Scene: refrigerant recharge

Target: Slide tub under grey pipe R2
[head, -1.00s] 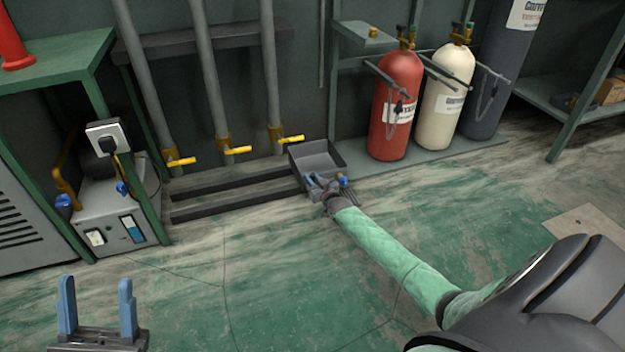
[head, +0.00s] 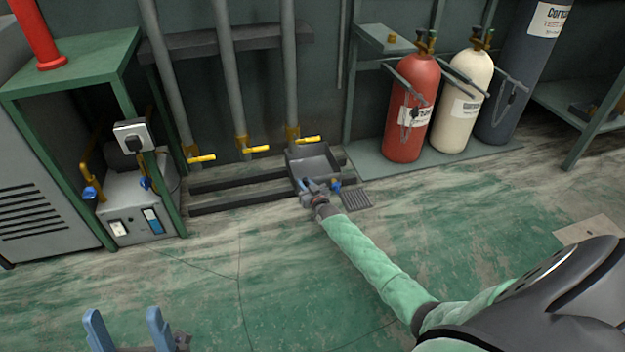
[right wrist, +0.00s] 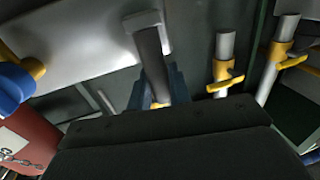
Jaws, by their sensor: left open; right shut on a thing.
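The dark grey open tub (head: 325,162) sits low at the wall, below the yellow-handled valve of the rightmost grey pipe (head: 291,85). I cannot read which pipe is R2. My left gripper (head: 125,330) is open and empty at the bottom left, far from the tub.
Two more grey pipes, the middle one (head: 233,85) and the left one (head: 171,85), stand left of it above dark floor rails (head: 235,190). The red cylinder (head: 410,110) stands further right.

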